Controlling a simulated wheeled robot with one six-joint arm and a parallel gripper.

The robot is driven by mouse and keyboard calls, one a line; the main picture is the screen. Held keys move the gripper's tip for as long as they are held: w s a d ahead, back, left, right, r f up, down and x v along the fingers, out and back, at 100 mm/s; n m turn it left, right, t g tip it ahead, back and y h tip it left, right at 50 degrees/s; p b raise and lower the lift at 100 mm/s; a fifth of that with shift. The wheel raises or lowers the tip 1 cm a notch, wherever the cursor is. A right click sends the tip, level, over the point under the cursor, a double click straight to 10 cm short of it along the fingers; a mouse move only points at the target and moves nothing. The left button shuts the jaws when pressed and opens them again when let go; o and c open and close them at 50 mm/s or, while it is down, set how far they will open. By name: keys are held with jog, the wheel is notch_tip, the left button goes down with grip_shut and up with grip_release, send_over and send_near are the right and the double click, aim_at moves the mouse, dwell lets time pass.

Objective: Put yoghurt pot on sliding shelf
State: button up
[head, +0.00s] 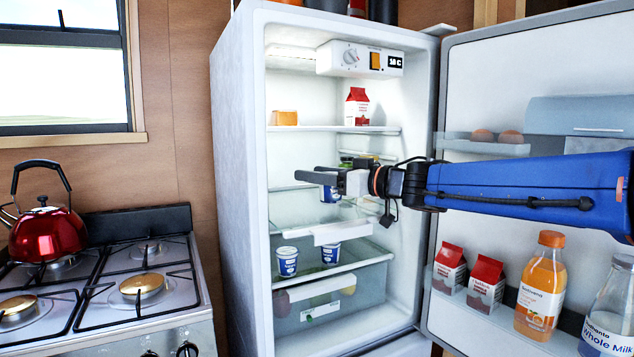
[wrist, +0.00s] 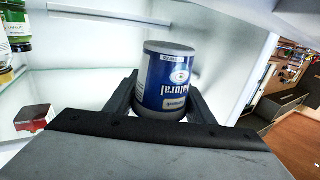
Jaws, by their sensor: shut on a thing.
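My gripper (head: 320,177) reaches from the right into the open fridge. It is shut on a blue and white yoghurt pot (head: 330,194), which shows below the fingers in the head view. In the wrist view, the pot (wrist: 165,85) sits between the two fingers (wrist: 162,100), its "Natural" lettering upside down in the picture. A shelf with a white front piece (head: 328,233) lies below the held pot; it looks like the sliding shelf. Whether the pot touches anything below cannot be told.
Two more yoghurt pots (head: 287,262) stand on the lower shelf. A red and white carton (head: 357,106) and an orange block (head: 284,118) are on the top shelf. The open door (head: 470,190) at right holds cartons and bottles. Jars (wrist: 17,30) stand beside the pot.

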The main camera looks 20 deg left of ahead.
jog(key=shift+f, duration=0.8)
jog(key=shift+f, duration=0.1)
jog(key=o, duration=1.1)
jog(key=shift+d, duration=0.25)
jog(key=v, duration=1.1)
jog(key=shift+s+d, duration=0.25)
